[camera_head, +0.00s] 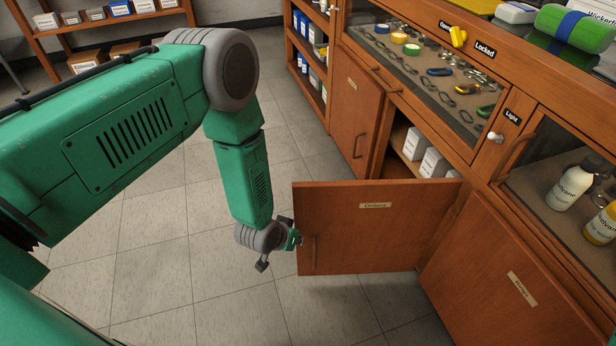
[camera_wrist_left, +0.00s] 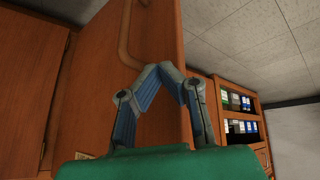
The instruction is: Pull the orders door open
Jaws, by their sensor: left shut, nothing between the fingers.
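The orders door (camera_head: 400,235), a wooden panel with a pale "Orders" label (camera_head: 375,205), stands swung out from the cabinet front at a wide angle. Its handle (camera_head: 314,252) is near the free edge, on the face toward the head camera. My left gripper (camera_head: 277,250) is at that free edge, left of the handle. In the left wrist view the gripper (camera_wrist_left: 168,70) has its fingertips together with nothing between them, in front of the door panel (camera_wrist_left: 160,30); a curved handle (camera_wrist_left: 128,45) is just left of the fingers. My right gripper is out of view.
The open compartment holds white boxes (camera_head: 434,163). A closed door (camera_head: 355,115) is to its left and another (camera_head: 500,280) to its right. Glass-fronted displays (camera_head: 425,70) are above. A shelf unit (camera_head: 105,25) stands at the back left. Tiled floor (camera_head: 240,305) left of the door is clear.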

